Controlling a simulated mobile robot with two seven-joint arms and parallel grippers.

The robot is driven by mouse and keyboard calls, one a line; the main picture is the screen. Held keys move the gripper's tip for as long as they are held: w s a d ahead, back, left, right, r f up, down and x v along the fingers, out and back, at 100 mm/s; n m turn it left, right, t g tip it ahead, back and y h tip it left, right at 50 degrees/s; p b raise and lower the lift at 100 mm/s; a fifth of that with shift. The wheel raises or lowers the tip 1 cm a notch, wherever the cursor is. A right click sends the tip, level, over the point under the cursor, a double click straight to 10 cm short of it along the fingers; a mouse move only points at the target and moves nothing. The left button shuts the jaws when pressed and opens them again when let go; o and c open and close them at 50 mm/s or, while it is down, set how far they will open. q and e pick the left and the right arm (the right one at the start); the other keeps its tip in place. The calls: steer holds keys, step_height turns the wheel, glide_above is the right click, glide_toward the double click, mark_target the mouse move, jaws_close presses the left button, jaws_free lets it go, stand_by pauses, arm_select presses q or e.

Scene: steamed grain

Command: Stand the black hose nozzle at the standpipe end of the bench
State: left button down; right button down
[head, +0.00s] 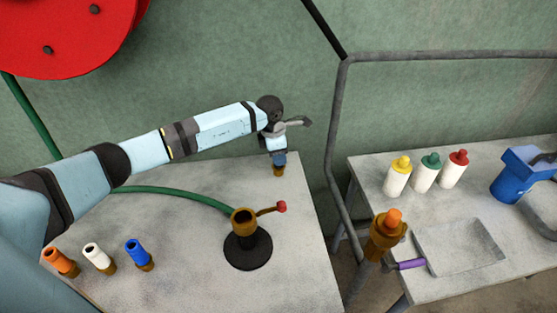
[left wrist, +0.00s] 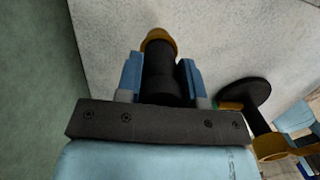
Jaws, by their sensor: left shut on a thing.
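My left gripper (head: 279,157) is shut on the black hose nozzle, over the far right corner of the left bench (head: 180,270). In the left wrist view the black nozzle body (left wrist: 160,75) sits between the blue fingers, its brass end (left wrist: 160,38) pointing away from the palm. In the head view the fingers hide the body, and only the brass end (head: 278,171) shows, pointing down. I cannot tell whether it touches the bench. A brass standpipe (head: 244,219) with a red-tipped lever rises from a round black base, nearer than the nozzle. My right gripper is not in view.
Orange (head: 60,261), white (head: 98,257) and blue (head: 138,254) nozzles stand at the bench's left. A green hose (head: 185,193) runs to the standpipe. A grey pipe rail (head: 333,150) stands between.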

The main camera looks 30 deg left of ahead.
mark_target(273, 166)
arm_select(q)
steer(key=shift+f, duration=1.3)
steer(key=shift+f, duration=0.2)
steer(key=c, duration=0.8)
jaws_free()
steer(key=shift+o, duration=0.2)
step_height(273, 166, up, 12)
steer(key=s+a, duration=0.1)
steer(key=shift+a+r+b, duration=0.15)
steer(key=shift+a+b, duration=0.05)
steer(key=shift+b, duration=0.1)
steer(key=shift+r, duration=0.1)
